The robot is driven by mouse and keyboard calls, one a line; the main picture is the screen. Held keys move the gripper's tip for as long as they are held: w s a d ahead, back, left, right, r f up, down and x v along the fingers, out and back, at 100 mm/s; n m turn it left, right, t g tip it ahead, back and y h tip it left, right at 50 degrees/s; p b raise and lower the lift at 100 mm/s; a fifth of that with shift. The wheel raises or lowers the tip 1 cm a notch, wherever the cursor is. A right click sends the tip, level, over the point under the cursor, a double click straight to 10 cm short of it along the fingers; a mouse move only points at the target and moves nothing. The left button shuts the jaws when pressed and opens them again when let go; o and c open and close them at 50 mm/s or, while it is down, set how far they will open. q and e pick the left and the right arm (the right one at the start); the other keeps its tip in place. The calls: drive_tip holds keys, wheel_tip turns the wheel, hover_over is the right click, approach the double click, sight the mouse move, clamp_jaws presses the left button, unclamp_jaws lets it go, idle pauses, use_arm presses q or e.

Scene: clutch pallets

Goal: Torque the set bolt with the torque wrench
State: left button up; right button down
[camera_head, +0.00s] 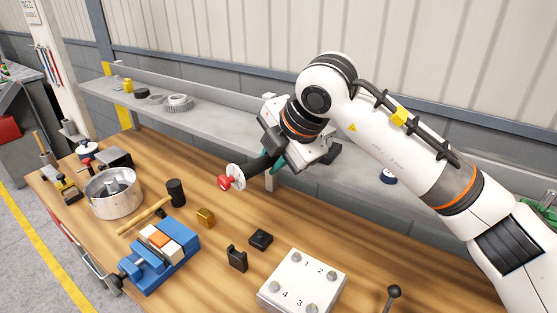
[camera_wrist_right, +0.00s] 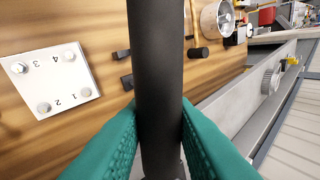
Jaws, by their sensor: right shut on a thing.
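My right gripper (camera_head: 276,160), with teal finger pads, is shut on a dark round handle (camera_head: 257,166). A white disc and a red knob (camera_head: 226,183) sit at the handle's left end. It looks like the torque wrench; its working end is not clear. The handle (camera_wrist_right: 157,70) fills the middle of the right wrist view. It is held above the bench, apart from the white plate (camera_head: 303,283). The plate lies at the front, with bolts beside numbers 1 to 4, and also shows in the wrist view (camera_wrist_right: 55,78). Which is the set bolt, I cannot tell. My left gripper is out of view.
A blue vise (camera_head: 185,247), a metal pot (camera_head: 127,202), a mallet (camera_head: 175,192), a brass block (camera_head: 206,217) and black blocks (camera_head: 237,259) stand on the wooden bench. A grey shelf (camera_head: 225,113) with a gear (camera_head: 179,103) runs behind. A ball-topped lever (camera_head: 393,292) stands right of the plate.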

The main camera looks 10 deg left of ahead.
drive_tip(key=shift+w+a+r+m+t+b, duration=0.15)
drive_tip(key=shift+w+a+m+t+b, duration=0.25)
drive_tip(key=shift+a+m, duration=0.25)
drive_tip(key=shift+w, duration=0.1)
drive_tip(key=shift+a, duration=0.1)
drive_tip(key=shift+s+d+n+b, duration=0.2)
drive_tip(key=shift+n+b, duration=0.15)
drive_tip(key=shift+b, duration=0.1)
idle(0.4)
